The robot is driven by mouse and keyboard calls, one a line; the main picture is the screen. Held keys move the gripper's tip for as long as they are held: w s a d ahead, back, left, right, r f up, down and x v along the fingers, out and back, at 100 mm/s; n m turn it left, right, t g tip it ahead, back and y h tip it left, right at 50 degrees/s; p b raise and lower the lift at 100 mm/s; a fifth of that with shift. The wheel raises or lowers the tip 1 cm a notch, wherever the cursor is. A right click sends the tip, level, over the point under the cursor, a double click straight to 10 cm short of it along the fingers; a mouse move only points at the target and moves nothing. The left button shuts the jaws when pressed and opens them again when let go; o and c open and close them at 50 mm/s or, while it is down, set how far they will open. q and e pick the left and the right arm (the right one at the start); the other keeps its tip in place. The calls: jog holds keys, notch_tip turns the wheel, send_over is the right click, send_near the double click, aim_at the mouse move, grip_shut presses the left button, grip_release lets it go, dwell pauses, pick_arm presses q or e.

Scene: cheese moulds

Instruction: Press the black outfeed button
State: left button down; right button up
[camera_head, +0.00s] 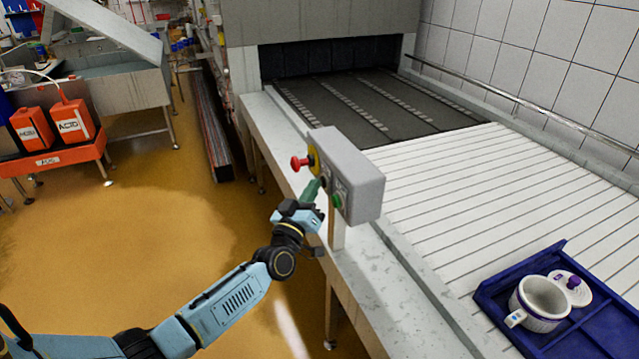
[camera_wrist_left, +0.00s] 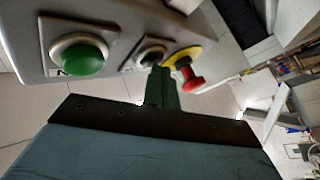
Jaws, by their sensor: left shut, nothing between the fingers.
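A grey control box (camera_head: 352,170) stands on a post at the conveyor's edge. In the left wrist view the black button (camera_wrist_left: 152,56) sits between a green button (camera_wrist_left: 83,54) and a red mushroom button (camera_wrist_left: 190,80) on a yellow plate. My left gripper (camera_head: 317,186) is shut and empty, its green fingers pointing at the box's button face. In the left wrist view the fingertips (camera_wrist_left: 161,72) overlap the lower edge of the black button; I cannot tell whether they touch it. In the head view the fingers largely hide this button. My right gripper is not in view.
A white roller conveyor (camera_head: 480,190) runs behind the box to a dark belt (camera_head: 375,105) in a tunnel. A blue tray (camera_head: 490,301) holds a white pot (camera_head: 541,305) and its lid (camera_head: 571,286). Orange acid canisters (camera_head: 75,121) stand far left. The yellow floor has free room.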

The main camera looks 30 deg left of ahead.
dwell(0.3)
pick_arm(q)
jog(key=shift+s+a+p, duration=0.35)
jog(key=shift+s+a, duration=0.25)
jog(key=shift+s, duration=0.1)
jog(key=s+a+p, duration=0.1)
jog(key=s+a, duration=0.2)
jog(key=shift+s+a, duration=0.1)
jog(key=shift+s, duration=0.3)
jog(key=shift+f, duration=0.1)
dwell(0.6)
